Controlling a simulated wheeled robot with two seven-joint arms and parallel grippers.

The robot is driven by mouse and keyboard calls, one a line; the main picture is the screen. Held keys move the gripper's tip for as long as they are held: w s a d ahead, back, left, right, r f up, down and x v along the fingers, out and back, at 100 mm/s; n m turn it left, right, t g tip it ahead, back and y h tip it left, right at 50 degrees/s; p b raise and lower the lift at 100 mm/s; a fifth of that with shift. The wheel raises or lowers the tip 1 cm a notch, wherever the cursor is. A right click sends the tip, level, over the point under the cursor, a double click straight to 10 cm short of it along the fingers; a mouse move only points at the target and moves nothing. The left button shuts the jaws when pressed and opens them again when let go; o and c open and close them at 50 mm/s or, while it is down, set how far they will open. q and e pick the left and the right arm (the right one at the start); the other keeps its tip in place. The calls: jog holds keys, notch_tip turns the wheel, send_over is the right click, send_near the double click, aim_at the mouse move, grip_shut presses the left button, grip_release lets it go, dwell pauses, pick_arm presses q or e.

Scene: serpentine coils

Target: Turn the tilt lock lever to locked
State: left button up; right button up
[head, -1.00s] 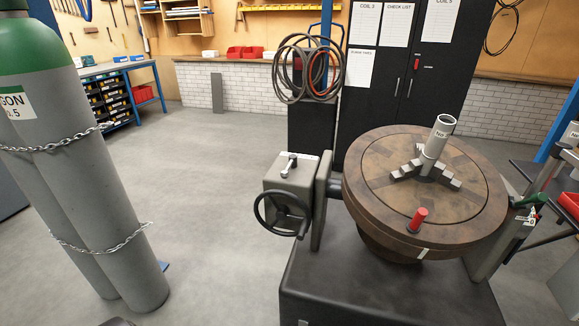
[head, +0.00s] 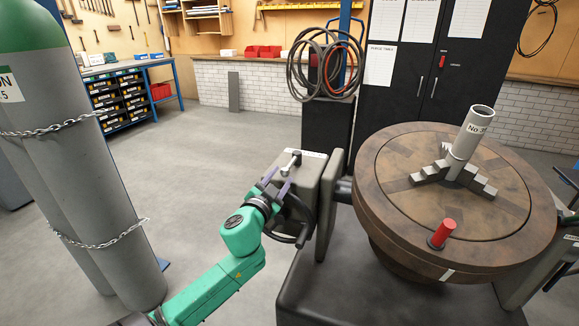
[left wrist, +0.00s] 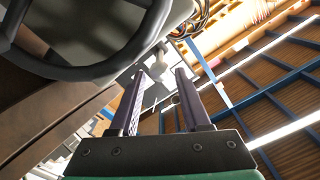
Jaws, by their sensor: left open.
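The tilt lock lever (head: 291,161) is a small silver lever with a dark end on top of the grey gearbox (head: 318,182) beside the round turntable. My left gripper (head: 276,183) is open and empty at the near left edge of the gearbox top, just short of the lever. My right gripper is in neither view.
A dark handwheel (head: 302,238) on the gearbox is partly hidden behind my left gripper; its rim (left wrist: 85,72) is close in the wrist view. Chained gas cylinders (head: 85,190) stand left. Open floor lies between.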

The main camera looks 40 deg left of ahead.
aim_at(289, 164)
pick_arm(q)
jog(key=x, duration=0.7)
grip_shut()
jog(key=shift+f, duration=0.1)
dwell(1.0)
